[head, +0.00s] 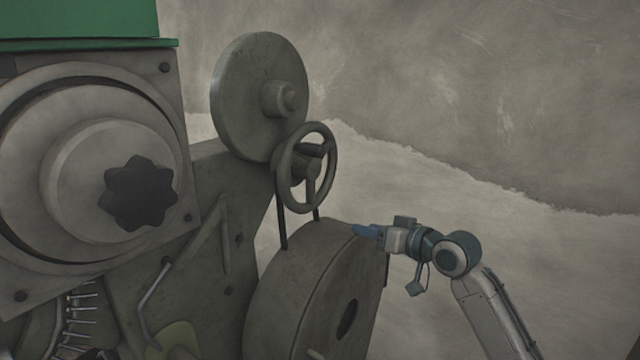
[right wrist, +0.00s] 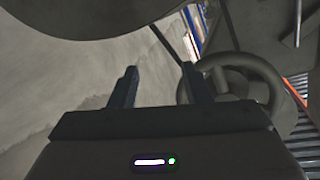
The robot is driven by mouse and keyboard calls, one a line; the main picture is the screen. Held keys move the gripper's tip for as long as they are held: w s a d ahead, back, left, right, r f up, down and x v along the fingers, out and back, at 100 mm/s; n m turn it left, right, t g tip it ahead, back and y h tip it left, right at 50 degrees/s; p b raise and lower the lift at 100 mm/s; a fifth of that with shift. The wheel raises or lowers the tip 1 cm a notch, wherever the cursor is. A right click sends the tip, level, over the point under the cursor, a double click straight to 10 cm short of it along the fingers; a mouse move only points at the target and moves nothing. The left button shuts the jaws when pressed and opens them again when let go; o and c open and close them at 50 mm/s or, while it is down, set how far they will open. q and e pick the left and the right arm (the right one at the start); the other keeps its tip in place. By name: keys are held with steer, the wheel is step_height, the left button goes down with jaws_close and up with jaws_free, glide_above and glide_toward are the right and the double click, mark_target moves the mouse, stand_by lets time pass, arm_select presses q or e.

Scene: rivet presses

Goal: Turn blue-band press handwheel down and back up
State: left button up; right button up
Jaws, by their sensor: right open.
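The handwheel (head: 333,170) is a dark grey spoked ring on the side of the press (head: 215,240), in the middle of the head view. It also shows in the right wrist view (right wrist: 278,75), right of and partly behind the right finger. My right gripper (head: 358,230) is below and to the right of the handwheel in the head view, apart from it, over the lower big wheel's rim. In the right wrist view its two fingers (right wrist: 159,85) are spread with nothing between them. No blue band is visible on the press in the head view. My left gripper is not seen.
A large solid disc (head: 245,95) stands above and behind the handwheel. A big drum-like wheel (head: 300,290) lies below it, close to my right gripper. A dark star knob (head: 138,192) and green cover (head: 80,20) are at left. Floor at right is clear.

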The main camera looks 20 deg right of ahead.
steer(key=s+a+r+n+y, duration=0.2)
steer(key=s+r, duration=0.1)
steer(key=r, duration=0.7)
steer(key=n+y+p, duration=0.2)
glide_toward(324, 150)
steer(key=p+x, duration=0.4)
steer(key=x, duration=0.6)
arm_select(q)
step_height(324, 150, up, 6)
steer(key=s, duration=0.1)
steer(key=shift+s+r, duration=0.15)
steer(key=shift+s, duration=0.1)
arm_select(e)
steer(key=shift+w+a+f, duration=0.1)
steer(key=shift+w+a, duration=0.35)
steer(key=shift+w, duration=0.1)
jaws_close()
